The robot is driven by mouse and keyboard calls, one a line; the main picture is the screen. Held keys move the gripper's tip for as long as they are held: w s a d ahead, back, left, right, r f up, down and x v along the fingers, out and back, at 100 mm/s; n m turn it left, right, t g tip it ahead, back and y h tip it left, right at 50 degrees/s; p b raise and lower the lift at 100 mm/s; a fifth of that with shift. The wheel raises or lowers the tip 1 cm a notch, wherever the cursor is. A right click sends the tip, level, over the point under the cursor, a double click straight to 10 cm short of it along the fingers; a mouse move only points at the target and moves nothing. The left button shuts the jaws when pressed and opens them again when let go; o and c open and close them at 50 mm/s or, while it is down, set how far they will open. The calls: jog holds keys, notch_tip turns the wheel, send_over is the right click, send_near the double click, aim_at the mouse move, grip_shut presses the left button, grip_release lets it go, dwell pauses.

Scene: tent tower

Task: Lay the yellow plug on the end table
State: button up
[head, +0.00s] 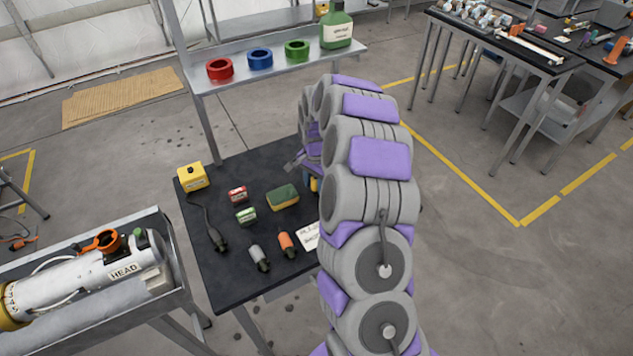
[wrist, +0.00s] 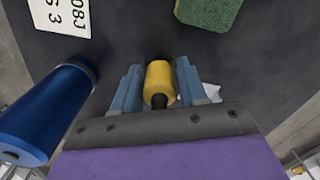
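The yellow plug (wrist: 158,80) is between the two fingers of my gripper (wrist: 158,85) in the wrist view, its dark end toward the palm. The fingers are close on both sides of it; whether they press on it is unclear. In the head view a bit of the yellow plug (head: 314,184) shows beside my arm at the right part of a black-topped table (head: 215,270). My arm hides most of the gripper there. I cannot tell from the frames which table is the end table.
A green-and-yellow sponge (head: 283,197), an orange plug (head: 288,245), a grey plug (head: 259,258), a yellow box (head: 192,177) and two small boxes share the black table. A blue cylinder (wrist: 45,112) is close left of the gripper. A shelf (head: 215,84) holds tape rolls. A workbench (head: 500,45) stands far right.

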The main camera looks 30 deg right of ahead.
jog(key=shift+o, duration=1.3)
jog(key=shift+a, duration=0.65)
jog(key=shift+d+r, duration=0.1)
